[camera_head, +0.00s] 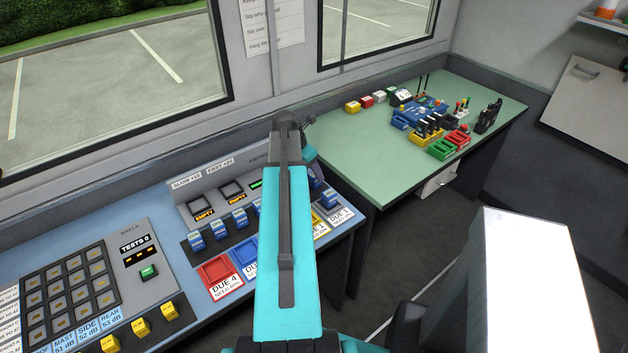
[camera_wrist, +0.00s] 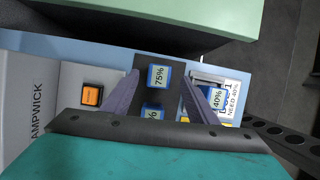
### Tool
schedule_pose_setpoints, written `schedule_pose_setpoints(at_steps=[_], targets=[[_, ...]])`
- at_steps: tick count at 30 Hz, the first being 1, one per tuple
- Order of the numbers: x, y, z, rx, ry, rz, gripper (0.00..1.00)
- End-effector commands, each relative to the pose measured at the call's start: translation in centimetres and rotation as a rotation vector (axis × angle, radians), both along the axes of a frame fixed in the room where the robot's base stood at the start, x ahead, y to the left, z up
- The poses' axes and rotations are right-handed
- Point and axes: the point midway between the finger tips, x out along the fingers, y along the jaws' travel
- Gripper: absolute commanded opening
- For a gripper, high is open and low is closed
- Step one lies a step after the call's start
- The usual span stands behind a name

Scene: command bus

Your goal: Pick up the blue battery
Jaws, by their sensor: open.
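Several blue batteries stand in a row on the sloped console in the head view, one of them (camera_head: 195,241) at the row's left end. In the wrist view a blue battery (camera_wrist: 158,77) marked 75% lies between the fingertips of my gripper (camera_wrist: 160,75). My gripper is open, with one finger on each side and nothing held. Another blue battery (camera_wrist: 153,111) is partly hidden by the gripper's body.
Coloured trays marked DUE, such as the red tray (camera_head: 204,271), line the console front. An orange-lit display (camera_wrist: 91,95) is left of the fingers. A green table (camera_head: 370,165) holds several small coloured devices. A keypad panel (camera_head: 70,287) fills the left side.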

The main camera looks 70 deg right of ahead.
Motion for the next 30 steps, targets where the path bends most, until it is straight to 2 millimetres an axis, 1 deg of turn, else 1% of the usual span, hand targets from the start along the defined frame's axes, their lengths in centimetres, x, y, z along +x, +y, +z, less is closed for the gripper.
schedule_pose_setpoints(at_steps=[6,12,17,30], targets=[[-0.2,-0.9,-1.6,0.001,0.000,0.000,0.53],[-0.5,-1.3,-3.0,0.000,0.001,0.000,0.53],[-0.6,-1.4,-3.4,-0.001,0.000,0.000,0.53],[-0.5,-1.3,-3.4,0.000,0.000,0.001,0.53]])
